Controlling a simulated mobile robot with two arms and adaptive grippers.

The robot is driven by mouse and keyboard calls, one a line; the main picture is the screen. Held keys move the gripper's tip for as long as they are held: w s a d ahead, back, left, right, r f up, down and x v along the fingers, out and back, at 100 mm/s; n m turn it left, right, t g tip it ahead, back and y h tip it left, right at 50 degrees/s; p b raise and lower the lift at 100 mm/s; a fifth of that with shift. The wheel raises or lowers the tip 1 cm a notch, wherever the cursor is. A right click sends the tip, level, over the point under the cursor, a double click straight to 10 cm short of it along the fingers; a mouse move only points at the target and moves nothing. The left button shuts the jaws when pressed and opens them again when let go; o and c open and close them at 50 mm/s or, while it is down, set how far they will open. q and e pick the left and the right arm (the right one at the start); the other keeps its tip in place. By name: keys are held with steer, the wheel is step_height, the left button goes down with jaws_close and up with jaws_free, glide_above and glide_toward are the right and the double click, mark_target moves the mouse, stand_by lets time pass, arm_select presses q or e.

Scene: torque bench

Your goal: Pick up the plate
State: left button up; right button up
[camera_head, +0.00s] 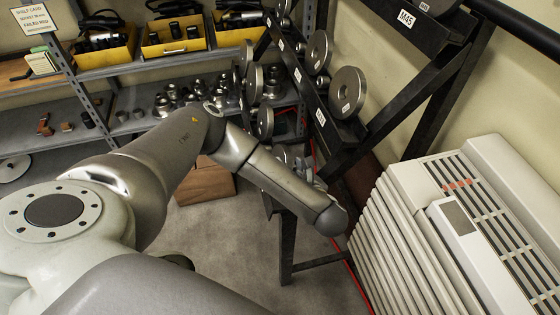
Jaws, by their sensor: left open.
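Several round grey metal plates with centre holes hang on the dark rack. The largest-looking plate (347,92) is on its right side, below another plate (319,52). More plates, including one lower plate (265,122), hang on its left side. I cannot tell which plate the task means. My left arm crosses the view from the left, and its wrist is in front of the lower rack. My left gripper (304,170) is open, small and mostly hidden behind the wrist, near the lowest metal parts. No plate is visibly held. My right gripper is not in view.
A slatted beige unit (450,215) stands at the right, close to the rack's dark legs. Shelving (70,145) with yellow bins (174,37) and metal fittings is at the back left. A wooden box (205,183) is on the grey floor. A red cable runs down beside the rack.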

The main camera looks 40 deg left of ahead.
arm_select(q)
steer(key=a+f+b, duration=0.1)
steer(key=w+b, duration=0.1)
steer(key=shift+a+f+b, duration=0.35)
steer(key=shift+f, duration=0.05)
steer(key=shift+w+a+f, duration=0.1)
steer(key=shift+w+a, duration=0.4)
steer(key=shift+a, duration=0.25)
jaws_close()
steer(key=shift+w+r, duration=0.15)
steer(key=shift+r, duration=0.05)
